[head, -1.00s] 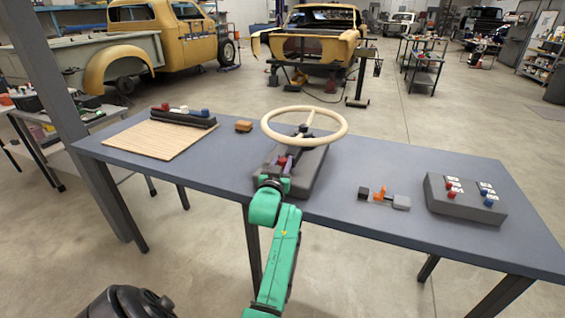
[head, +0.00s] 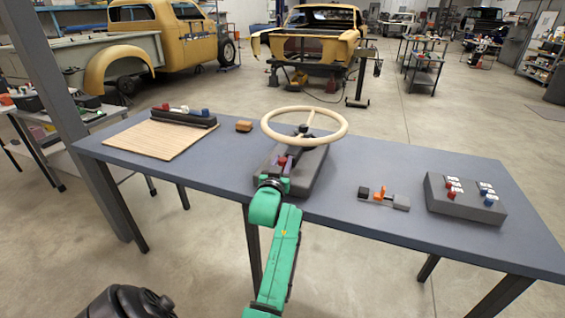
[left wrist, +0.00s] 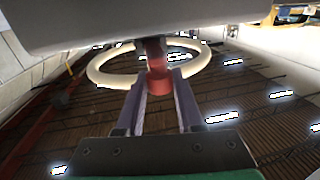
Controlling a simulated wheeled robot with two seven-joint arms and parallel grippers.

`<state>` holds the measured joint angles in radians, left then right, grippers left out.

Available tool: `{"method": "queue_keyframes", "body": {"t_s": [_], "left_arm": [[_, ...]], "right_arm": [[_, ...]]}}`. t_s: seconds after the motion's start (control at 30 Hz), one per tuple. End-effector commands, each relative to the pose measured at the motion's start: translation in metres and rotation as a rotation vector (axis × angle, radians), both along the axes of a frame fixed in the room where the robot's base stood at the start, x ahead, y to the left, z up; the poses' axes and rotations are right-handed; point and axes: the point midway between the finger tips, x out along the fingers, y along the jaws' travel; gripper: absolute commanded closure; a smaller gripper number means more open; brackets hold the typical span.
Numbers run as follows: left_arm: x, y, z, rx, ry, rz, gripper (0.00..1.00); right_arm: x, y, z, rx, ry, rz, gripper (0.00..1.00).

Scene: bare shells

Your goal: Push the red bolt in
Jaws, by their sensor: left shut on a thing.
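The red bolt (left wrist: 158,82) shows in the left wrist view as a red cylinder on a darker shaft. It sits between the purple fingers of my left gripper (left wrist: 160,88), which is shut on it. In the head view, the red end (head: 282,161) shows small at the front of the grey steering-wheel base (head: 312,172), with my left gripper (head: 284,166) at it. The cream steering wheel (head: 336,134) stands above and behind. The gripper partly hides the bolt, and how deep it sits cannot be told. My right gripper is not in view.
On the blue-grey table (head: 390,162) are a wooden board (head: 155,140) with a dark knob bar (head: 182,119), a brown block (head: 243,126), a small orange-and-grey latch (head: 380,194) and a grey switch box (head: 460,204). Clear tabletop lies right of the wheel.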

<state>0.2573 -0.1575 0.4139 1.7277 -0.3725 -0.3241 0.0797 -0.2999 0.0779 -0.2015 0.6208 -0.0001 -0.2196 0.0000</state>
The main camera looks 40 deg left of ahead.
Motion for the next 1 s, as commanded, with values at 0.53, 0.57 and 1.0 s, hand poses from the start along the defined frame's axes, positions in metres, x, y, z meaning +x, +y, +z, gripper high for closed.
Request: {"method": "queue_keyframes", "body": {"t_s": [0.53, 0.57, 1.0], "left_arm": [[0.027, 0.009, -0.008, -0.007, 0.011, -0.001, 1.00], [0.029, 0.010, -0.008, -0.008, 0.012, -0.001, 1.00], [0.031, 0.010, -0.003, -0.004, 0.007, -0.001, 0.33]], "right_arm": [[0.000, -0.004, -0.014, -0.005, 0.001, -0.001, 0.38], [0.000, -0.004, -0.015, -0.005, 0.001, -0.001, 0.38], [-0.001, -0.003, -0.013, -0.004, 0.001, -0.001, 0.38]]}}
